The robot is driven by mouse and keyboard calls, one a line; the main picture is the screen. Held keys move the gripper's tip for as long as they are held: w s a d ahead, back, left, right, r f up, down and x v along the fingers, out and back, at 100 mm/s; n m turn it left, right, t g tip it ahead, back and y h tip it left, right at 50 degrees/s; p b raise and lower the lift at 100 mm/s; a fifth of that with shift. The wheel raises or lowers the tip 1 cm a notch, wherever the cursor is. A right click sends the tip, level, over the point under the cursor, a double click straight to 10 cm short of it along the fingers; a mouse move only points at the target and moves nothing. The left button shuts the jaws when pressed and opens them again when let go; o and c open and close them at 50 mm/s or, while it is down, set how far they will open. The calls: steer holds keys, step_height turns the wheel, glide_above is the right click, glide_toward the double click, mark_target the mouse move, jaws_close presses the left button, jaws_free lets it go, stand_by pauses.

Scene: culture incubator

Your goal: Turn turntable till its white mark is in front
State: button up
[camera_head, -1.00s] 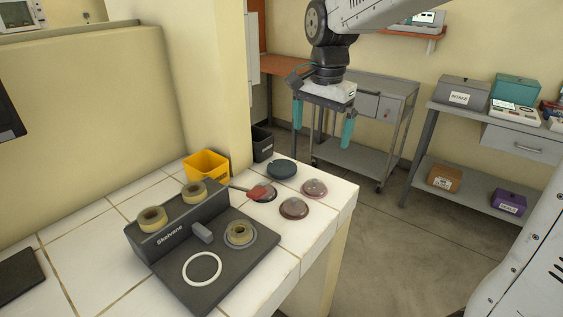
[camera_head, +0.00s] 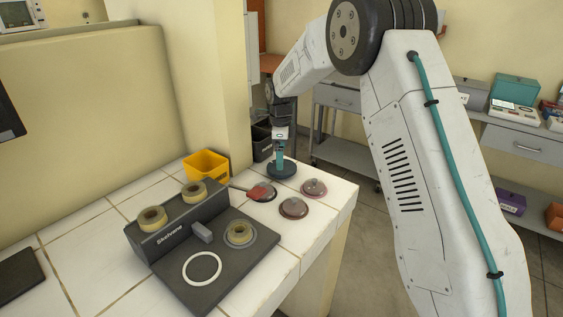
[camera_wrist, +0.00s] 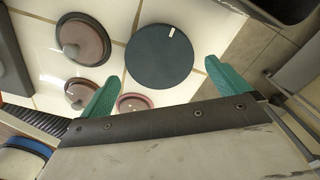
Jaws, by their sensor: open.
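The turntable is a flat dark blue-grey disc (camera_head: 272,173) on the tiled counter near the pillar. In the wrist view the turntable (camera_wrist: 158,62) shows whole, with a short white mark (camera_wrist: 172,31) at its upper rim, slightly right of centre. The mark cannot be made out in the head view. My gripper (camera_head: 281,156) is over the turntable, pointing down, and partly hides it. In the wrist view the two teal fingers of my gripper (camera_wrist: 161,72) are spread apart with nothing between them, framing the disc's lower part. Whether they touch it, I cannot tell.
A yellow bin (camera_head: 206,167) and a dark bin (camera_head: 262,143) are nearby.

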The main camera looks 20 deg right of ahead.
steer(key=shift+f, duration=1.85)
steer(key=c, duration=0.7)
steer(key=shift+o, duration=0.2)
steer(key=shift+r, duration=0.1)
